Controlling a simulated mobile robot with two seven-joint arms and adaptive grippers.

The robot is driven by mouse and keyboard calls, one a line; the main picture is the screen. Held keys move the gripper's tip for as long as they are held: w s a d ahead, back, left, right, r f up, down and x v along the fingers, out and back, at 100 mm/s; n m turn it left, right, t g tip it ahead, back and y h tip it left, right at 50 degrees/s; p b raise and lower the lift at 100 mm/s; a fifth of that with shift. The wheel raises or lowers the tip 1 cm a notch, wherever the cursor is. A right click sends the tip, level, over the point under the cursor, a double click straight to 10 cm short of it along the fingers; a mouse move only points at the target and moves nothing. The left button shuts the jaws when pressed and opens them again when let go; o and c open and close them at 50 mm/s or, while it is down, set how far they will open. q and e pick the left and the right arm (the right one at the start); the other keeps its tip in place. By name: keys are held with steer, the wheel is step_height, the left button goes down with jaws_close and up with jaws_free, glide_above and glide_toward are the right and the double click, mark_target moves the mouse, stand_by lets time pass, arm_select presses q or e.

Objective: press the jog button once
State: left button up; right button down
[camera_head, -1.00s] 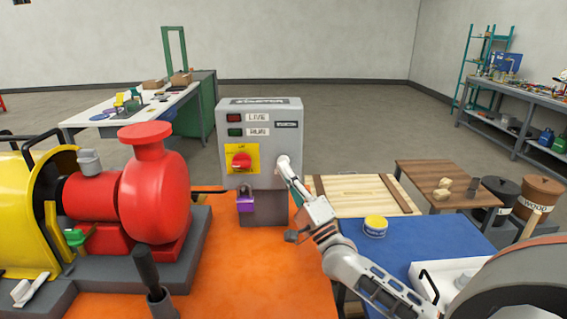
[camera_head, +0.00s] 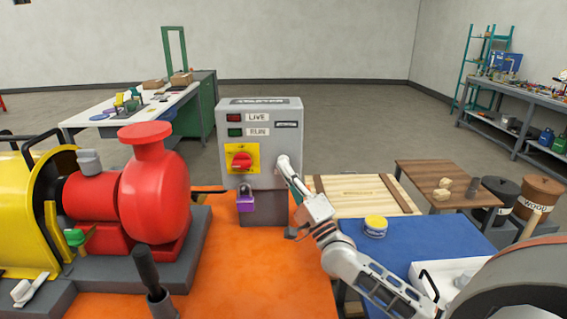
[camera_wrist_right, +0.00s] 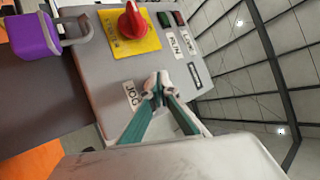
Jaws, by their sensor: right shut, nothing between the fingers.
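The grey starter box (camera_head: 262,130) stands at the back of the orange skid top. It has a red rotary knob on a yellow plate (camera_head: 242,160). In the right wrist view, a JOG label (camera_wrist_right: 131,95) is on the box face, beside my fingertips. The jog button itself is hidden behind the fingers, so I cannot tell whether they touch it. My right gripper (camera_head: 283,162) is shut and empty, its tips at the right part of the box front; it also shows in the right wrist view (camera_wrist_right: 157,84). My left gripper is not in view.
A purple padlock (camera_head: 246,202) hangs below the knob. A red pump (camera_head: 155,185) stands on the left. A blue mat (camera_head: 410,250) with a yellow tin (camera_head: 375,226) lies right of the orange top. LIVE and RUN lamps sit above the knob.

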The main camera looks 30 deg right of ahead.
steer(key=shift+w+d, duration=0.25)
steer(key=shift+w, duration=0.1)
stand_by(0.5)
steer(key=shift+s+a, duration=0.1)
steer(key=shift+s+a+p, duration=0.4)
steer(key=shift+s+p, duration=0.1)
steer(key=shift+s, duration=0.15)
steer(key=s+a, duration=0.1)
steer(key=s+p, duration=0.1)
steer(key=s, duration=0.1)
steer(key=s+a+p, duration=0.1)
steer(key=shift+s+a, duration=0.15)
steer(key=shift+a, duration=0.15)
stand_by(0.4)
steer(key=shift+f, duration=0.1)
stand_by(0.6)
